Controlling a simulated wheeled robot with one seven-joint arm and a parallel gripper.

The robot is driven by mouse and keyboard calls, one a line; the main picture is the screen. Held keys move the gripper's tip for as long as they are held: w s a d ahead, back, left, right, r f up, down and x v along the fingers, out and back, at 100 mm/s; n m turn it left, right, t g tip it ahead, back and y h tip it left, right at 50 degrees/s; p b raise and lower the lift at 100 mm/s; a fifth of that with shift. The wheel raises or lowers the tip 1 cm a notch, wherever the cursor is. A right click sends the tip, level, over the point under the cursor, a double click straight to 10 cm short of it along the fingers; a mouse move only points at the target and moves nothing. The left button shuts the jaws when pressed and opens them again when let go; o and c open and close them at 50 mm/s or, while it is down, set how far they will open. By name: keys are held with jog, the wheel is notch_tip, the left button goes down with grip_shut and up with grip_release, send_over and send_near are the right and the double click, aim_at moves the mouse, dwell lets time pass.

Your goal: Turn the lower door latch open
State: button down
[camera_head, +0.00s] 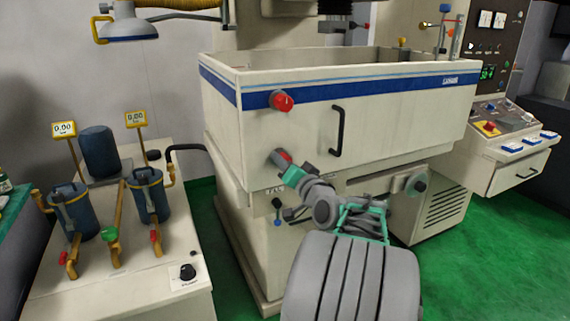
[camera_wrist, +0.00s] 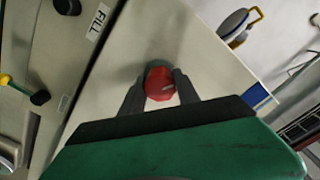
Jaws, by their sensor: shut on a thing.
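The lower door latch (camera_head: 284,156) is a red knob low on the left part of the tank's front. It also shows in the wrist view as a red knob (camera_wrist: 159,84) between two dark fingers. My gripper (camera_head: 290,166) is at this latch, and its fingers (camera_wrist: 160,90) are shut on the knob from both sides. The gripper covers part of the latch in the head view. The upper latch (camera_head: 283,101), another red knob on a grey base, sits above it. The tank door (camera_head: 390,130) is cream with a blue stripe and a black handle (camera_head: 338,131).
A bench with blue filter canisters (camera_head: 152,195), yellow pipes and gauges stands at the left. A control panel (camera_head: 500,125) stands at the right. A black knob (camera_wrist: 67,6) and a FILL label (camera_wrist: 97,22) are near my gripper. Green floor (camera_head: 490,245) is clear at the right.

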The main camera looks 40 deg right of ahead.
jog(key=m+p, duration=0.2)
jog(key=m, duration=0.4)
jog(key=shift+r+p, duration=0.2)
jog(key=shift+p, duration=0.15)
jog(key=m+p, duration=0.2)
jog(key=m, duration=0.2)
jog(key=shift+f+m+p, duration=0.1)
jog(key=shift+m+p, duration=0.6)
jog(key=shift+m, duration=0.2)
jog(key=c, duration=0.9)
grip_release()
